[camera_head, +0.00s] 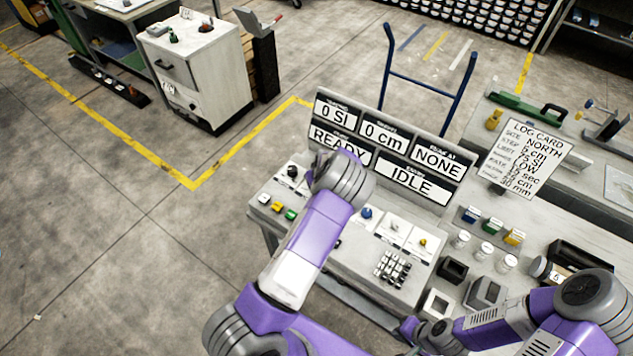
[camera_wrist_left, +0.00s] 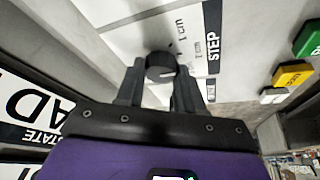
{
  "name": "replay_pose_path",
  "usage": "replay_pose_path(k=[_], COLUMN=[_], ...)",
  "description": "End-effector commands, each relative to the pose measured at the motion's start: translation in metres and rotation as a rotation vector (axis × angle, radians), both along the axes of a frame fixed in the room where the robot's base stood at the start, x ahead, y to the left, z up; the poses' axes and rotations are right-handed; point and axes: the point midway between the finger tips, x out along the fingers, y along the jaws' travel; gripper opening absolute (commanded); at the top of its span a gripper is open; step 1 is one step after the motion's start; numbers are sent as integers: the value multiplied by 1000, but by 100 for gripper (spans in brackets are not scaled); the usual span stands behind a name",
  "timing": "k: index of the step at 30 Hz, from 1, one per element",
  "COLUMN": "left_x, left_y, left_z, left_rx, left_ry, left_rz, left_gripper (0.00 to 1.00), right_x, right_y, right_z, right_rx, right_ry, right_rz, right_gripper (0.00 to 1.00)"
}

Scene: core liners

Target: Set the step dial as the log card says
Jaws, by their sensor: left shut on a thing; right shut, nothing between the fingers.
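The step dial (camera_wrist_left: 160,66) is a dark round knob in the left wrist view, beside a STEP label (camera_wrist_left: 213,53) and printed cm marks. My left gripper (camera_wrist_left: 160,78) has one finger on each side of the knob and is shut on it. In the head view my left wrist hides these fingers. The pointer's exact setting is too unclear to read. The log card (camera_head: 525,155) on the right reads SITE NORTH and STEP 5 cm. My right gripper (camera_head: 426,334) is shut and empty near the console's front right.
The console (camera_head: 405,293) has a keypad (camera_head: 393,267) and coloured buttons (camera_head: 277,207). Its display board (camera_head: 408,127) reads 0 SI, 0 cm, READY, NONE and IDLE. Coloured blocks (camera_head: 492,225), white jars (camera_head: 484,250) and dark holders (camera_head: 452,270) stand to the right.

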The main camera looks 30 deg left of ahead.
Motion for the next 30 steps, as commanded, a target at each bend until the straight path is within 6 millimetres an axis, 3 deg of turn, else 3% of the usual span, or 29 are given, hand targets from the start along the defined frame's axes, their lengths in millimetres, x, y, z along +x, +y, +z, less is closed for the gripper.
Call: replay_pose_path(k=[2, 14, 30], left_x=[0, 0, -1], left_y=[0, 1, 4], left_z=[0, 0, -2], left_rx=[-1, -2, 0], left_ry=[-1, -3, -7], left_rz=[0, -85, -517], left_gripper=[6, 6, 7], right_x=[0, 0, 0], right_y=[0, 0, 0], right_z=[0, -9, -54], right_rx=[0, 0, 0], right_ry=[0, 0, 0], right_rz=[0, 0, 0], right_gripper=[0, 0, 0])
